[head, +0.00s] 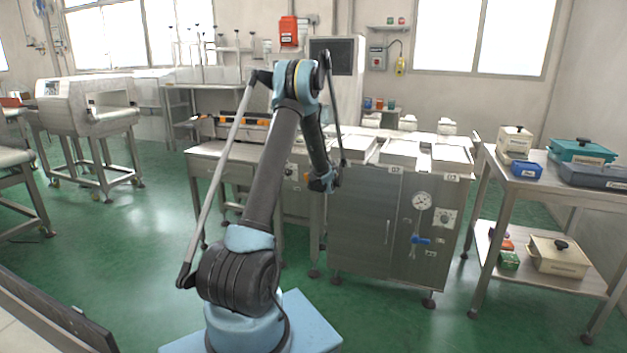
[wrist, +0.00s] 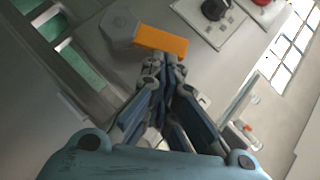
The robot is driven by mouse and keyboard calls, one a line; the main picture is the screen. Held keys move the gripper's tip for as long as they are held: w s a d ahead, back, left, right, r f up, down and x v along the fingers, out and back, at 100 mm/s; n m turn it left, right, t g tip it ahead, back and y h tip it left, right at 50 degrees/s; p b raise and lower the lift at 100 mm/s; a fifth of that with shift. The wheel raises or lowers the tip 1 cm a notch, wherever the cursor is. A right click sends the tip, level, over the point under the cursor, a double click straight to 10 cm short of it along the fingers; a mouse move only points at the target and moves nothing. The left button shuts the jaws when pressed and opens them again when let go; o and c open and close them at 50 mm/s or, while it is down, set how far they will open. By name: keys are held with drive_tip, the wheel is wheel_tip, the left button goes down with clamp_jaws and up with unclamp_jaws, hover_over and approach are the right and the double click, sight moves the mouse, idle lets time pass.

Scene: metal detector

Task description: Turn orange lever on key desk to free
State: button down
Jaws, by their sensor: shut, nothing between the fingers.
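The orange lever (wrist: 160,41) shows in the wrist view as a flat bar reaching right from a grey faceted hub (wrist: 119,28) on a grey panel. My gripper (wrist: 164,64) is shut and empty. Its fingertips are just below the lever in the wrist view, close to its lower edge; I cannot tell whether they touch it. In the head view my gripper (head: 325,182) hangs low in front of the left end of the steel cabinet. The arm and gripper hide much of the key desk there, and the lever is not clear in that view.
A plate with a black knob (wrist: 214,9) and a red button (wrist: 262,2) lie beyond the lever. The steel cabinet (head: 360,225) has a gauge and blue-handled valve (head: 421,240). A shelved cart (head: 565,193) stands right. Green floor is open at left.

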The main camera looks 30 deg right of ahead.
drive_tip(key=w+a+n+g, duration=0.1)
drive_tip(key=w+a+n+g+h, duration=0.1)
drive_tip(key=g, duration=0.1)
drive_tip(key=shift+w, duration=0.3)
drive_tip(key=shift+w+a+f, duration=0.3)
drive_tip(key=shift+w+a, duration=0.1)
drive_tip(key=shift+w, duration=0.25)
drive_tip(key=shift+w+a+f, duration=0.1)
idle(0.4)
approach(305, 174)
drive_tip(key=shift+w+a+r, duration=0.35)
drive_tip(key=shift+w+a, duration=0.05)
drive_tip(key=shift+a, duration=0.25)
